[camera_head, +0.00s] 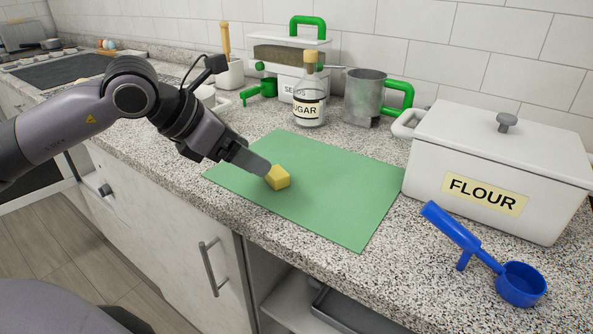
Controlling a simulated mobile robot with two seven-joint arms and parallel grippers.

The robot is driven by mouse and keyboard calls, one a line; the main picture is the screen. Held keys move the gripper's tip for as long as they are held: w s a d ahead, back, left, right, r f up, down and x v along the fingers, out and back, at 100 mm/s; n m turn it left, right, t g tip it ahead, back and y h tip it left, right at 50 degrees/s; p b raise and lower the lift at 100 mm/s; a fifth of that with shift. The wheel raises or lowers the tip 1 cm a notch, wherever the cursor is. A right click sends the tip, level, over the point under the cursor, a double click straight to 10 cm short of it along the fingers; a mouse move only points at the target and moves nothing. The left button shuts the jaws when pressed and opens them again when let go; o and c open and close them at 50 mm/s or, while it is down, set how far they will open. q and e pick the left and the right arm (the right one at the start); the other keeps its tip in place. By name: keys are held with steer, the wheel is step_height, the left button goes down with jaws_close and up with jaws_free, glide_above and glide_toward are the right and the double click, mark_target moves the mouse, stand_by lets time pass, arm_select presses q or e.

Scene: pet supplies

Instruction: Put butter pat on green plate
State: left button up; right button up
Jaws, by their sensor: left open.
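The butter pat (279,177) is a small yellow block over the left part of the green plate (345,205), which looks like a flat green rectangular sheet on the speckled counter. The pat appears to rest on the sheet, though its underside is hard to see. My left gripper (264,170) comes in from the left, with its fingers pointing down to the right and their tips right beside the pat. It is open; one finger mostly hides the other. I cannot tell whether the fingertips touch the pat. My right gripper is not in view.
A white flour box (500,160) and a blue scoop (475,248) stand to the right. Behind the sheet are a sugar bottle (310,100), a metal cup with a green handle (366,97) and a seeds container (290,80). The counter's front edge runs just below the sheet.

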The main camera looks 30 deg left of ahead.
mark_target(277, 171)
arm_select(q)
steer(key=shift+w+d+f, duration=0.1)
steer(key=shift+w, duration=0.05)
steer(key=shift+x, duration=0.85)
steer(key=p+x, duration=0.1)
steer(key=x, duration=0.3)
steer(key=shift+f, duration=0.2)
steer(key=shift+w+d+f, duration=0.1)
steer(key=shift+w+f, duration=0.1)
steer(key=shift+f, duration=0.1)
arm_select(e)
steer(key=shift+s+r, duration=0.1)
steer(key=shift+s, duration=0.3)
arm_select(q)
steer(key=c, duration=1.2)
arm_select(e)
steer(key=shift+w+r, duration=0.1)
arm_select(q)
steer(key=shift+r, duration=0.15)
step_height(277, 171, up, 20)
steer(key=p, duration=0.3)
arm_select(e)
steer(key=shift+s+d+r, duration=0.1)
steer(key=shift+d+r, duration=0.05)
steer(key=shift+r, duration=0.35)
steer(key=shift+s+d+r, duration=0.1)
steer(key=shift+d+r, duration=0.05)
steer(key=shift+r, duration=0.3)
